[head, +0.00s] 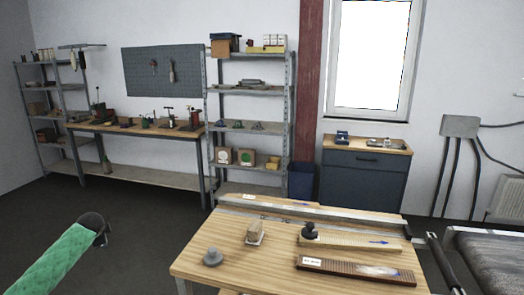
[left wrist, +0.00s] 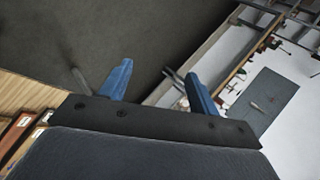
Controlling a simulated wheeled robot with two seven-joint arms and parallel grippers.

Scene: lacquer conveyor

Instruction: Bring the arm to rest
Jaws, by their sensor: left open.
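My left arm (head: 60,260), in a green sleeve with a dark end, reaches in at the lower left of the head view, left of the wooden table. In the left wrist view my left gripper (left wrist: 158,73) has two blue fingers spread wide apart. Nothing is between them, and dark floor shows beyond. I cannot make out its fingers in the head view. My right gripper is in neither view.
A conveyor (head: 490,258) stands at right. Open floor (head: 140,225) lies between arm and workbench.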

